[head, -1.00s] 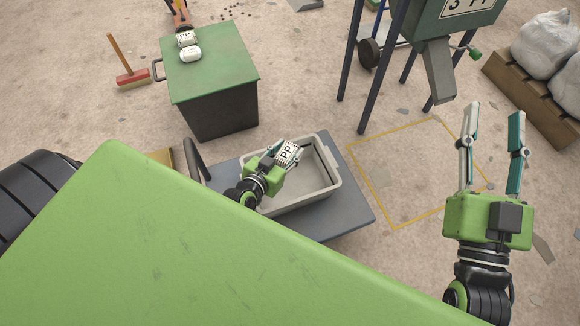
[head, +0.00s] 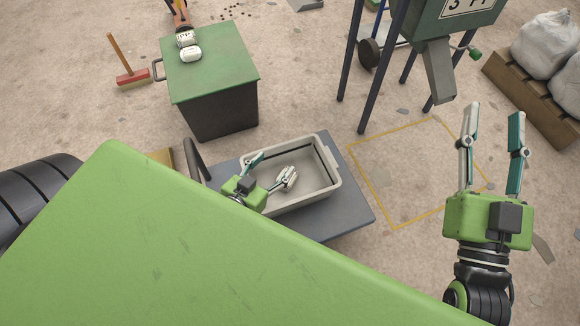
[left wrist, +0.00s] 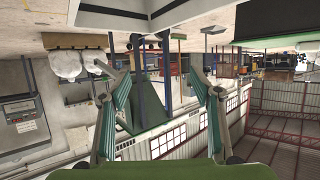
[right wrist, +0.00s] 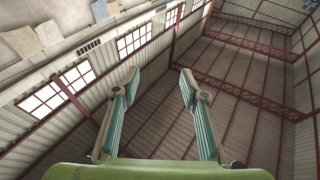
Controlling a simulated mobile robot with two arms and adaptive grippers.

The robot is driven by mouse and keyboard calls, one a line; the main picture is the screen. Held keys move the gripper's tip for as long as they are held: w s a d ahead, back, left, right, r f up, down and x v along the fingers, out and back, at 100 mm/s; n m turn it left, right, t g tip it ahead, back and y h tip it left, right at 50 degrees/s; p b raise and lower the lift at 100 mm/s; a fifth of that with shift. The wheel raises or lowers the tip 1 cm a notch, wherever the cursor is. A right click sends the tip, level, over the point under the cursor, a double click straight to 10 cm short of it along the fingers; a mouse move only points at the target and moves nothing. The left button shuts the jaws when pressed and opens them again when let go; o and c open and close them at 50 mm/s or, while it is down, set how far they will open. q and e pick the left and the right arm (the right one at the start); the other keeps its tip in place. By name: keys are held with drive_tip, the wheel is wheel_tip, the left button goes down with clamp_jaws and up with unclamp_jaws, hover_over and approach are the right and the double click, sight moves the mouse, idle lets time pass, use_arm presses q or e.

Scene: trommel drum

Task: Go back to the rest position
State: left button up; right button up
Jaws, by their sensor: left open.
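My left gripper (head: 279,162) is above the grey tray (head: 312,199) in the head view, with its fingers spread. The left wrist view shows these fingers (left wrist: 160,84) apart with nothing between them. A whitish shape (head: 287,179) shows at the right finger over the tray; I cannot tell whether it is part of the finger or a separate thing. My right gripper (head: 495,108) is raised at the right of the head view, fingers apart and empty. The right wrist view shows its open fingers (right wrist: 160,72) too.
The tray rests on a dark grey platform (head: 352,212). A green-topped bin (head: 215,60) with white items (head: 190,54) stands behind it. A blue-legged machine (head: 440,50) stands at the back right. The yellow floor outline (head: 395,228) is clear.

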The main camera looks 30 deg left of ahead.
use_arm(q)
drive_tip(key=v, duration=0.3)
idle(0.5)
